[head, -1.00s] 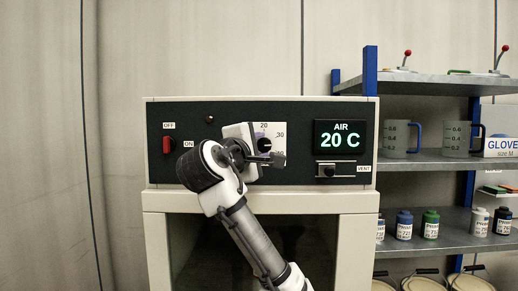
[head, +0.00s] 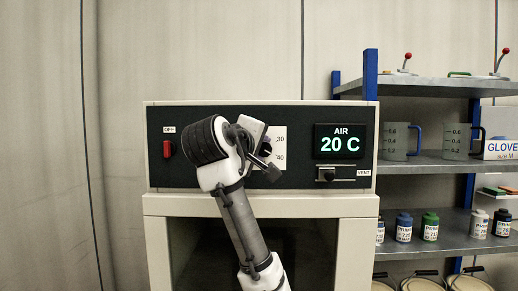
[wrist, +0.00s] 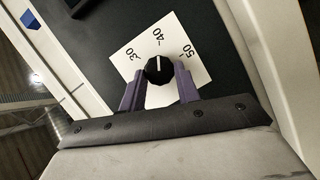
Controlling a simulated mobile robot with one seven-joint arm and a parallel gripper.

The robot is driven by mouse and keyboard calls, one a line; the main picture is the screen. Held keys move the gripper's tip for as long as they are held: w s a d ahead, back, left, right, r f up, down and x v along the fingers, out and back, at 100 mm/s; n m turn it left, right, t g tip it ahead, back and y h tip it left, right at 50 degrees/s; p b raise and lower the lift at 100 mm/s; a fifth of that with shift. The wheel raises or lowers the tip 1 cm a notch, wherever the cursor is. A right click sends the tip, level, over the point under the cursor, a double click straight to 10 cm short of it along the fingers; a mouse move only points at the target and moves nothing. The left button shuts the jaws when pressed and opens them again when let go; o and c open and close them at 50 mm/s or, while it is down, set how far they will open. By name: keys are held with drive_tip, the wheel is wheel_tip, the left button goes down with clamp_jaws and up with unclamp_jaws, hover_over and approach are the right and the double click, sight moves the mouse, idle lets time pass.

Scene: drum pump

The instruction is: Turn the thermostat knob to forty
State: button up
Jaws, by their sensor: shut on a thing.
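The thermostat knob (wrist: 158,70) is round and black with a white pointer line. In the wrist view the line points at about the 40 mark on the white dial plate (wrist: 155,48), between 30 and 50. My gripper (wrist: 158,78) is shut on the knob, one purple finger on each side. The green display (head: 340,141) reads AIR 20 C.
A red switch (head: 168,149) is at the left of the black panel, and a vent slider (head: 327,173) is below the display. A shelf unit (head: 423,166) with jugs and bottles stands close on the right. The wall at the left is clear.

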drive_tip(key=shift+d+f, duration=0.1)
drive_tip(key=o, duration=1)
drive_tip(key=shift+b+v, duration=3.6)
drive_tip(key=shift+v, duration=3.35)
